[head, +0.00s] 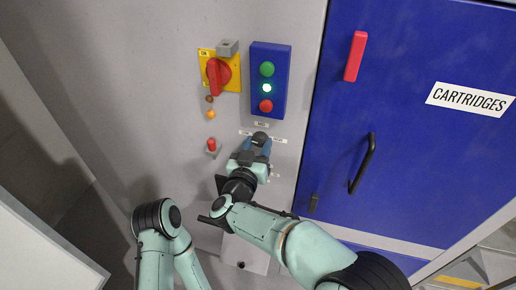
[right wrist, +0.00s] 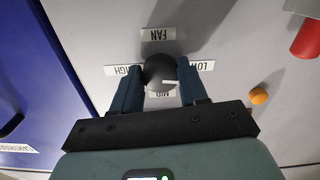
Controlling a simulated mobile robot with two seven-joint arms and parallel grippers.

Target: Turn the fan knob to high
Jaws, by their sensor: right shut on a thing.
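The MID label (right wrist: 160,94) is partly covered. My right gripper (right wrist: 161,84) is shut on the knob, one blue finger on each side. In the head view the knob (head: 260,137) shows just beyond the right gripper (head: 257,145). My left gripper is out of view; only its arm shows.
Above the knob are a blue button box (head: 284,62) with a lit middle button and a red rotary switch (head: 214,76) on a yellow plate. A red-capped toggle (head: 212,145) and orange lamp (head: 211,114) are left. A blue door (head: 420,60) with a black handle (head: 363,163) is right.

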